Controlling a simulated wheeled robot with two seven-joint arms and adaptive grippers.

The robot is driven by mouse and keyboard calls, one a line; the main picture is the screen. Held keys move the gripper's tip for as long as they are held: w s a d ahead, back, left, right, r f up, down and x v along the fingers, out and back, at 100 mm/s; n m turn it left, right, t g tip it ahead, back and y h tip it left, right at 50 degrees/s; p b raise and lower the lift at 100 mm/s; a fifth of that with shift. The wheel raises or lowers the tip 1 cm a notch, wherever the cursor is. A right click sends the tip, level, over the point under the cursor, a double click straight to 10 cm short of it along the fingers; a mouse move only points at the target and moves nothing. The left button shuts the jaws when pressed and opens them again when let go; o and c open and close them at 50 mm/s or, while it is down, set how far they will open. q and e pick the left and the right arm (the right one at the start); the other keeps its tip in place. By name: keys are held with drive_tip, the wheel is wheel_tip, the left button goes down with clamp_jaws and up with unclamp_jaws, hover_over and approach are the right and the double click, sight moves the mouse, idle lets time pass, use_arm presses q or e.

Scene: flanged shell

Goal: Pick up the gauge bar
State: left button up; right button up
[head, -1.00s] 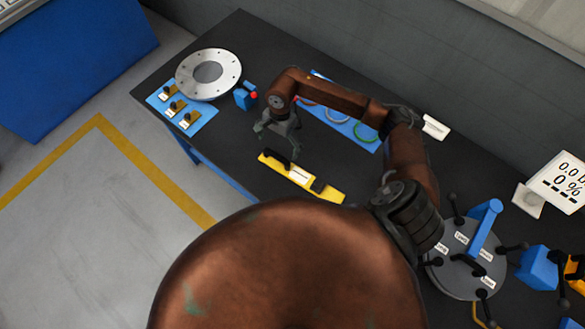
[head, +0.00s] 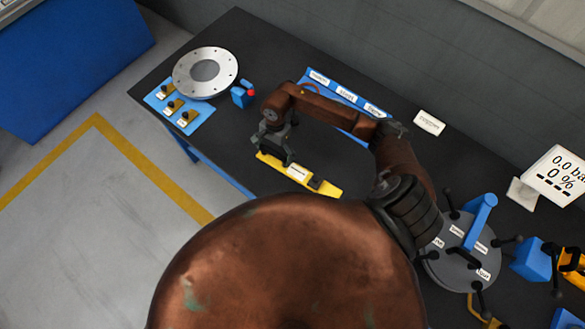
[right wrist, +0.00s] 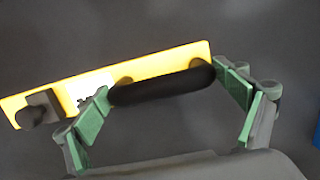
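The gauge bar is a long yellow bar (head: 321,186) with a black handle, a white label and a small black block. It lies on the dark table in the head view. My right gripper (head: 273,152) is over its left, handle end. In the right wrist view the yellow bar (right wrist: 150,70) runs across, and its black handle (right wrist: 162,86) lies lengthwise between the green-padded fingers of the right gripper (right wrist: 168,100). The fingers are wide apart. The left pad is close to one handle end; whether it touches I cannot tell. My left gripper is not in view.
A flanged metal disc (head: 187,83), a blue tray with tagged pieces (head: 196,117) and a small blue block (head: 239,97) stand at the left. A blue labelled rack (head: 332,91) lies behind my arm. A round grey fixture (head: 456,265) stands at the right.

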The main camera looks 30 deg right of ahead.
drive_tip(key=c, duration=1.3)
drive_tip(key=shift+r, duration=0.1)
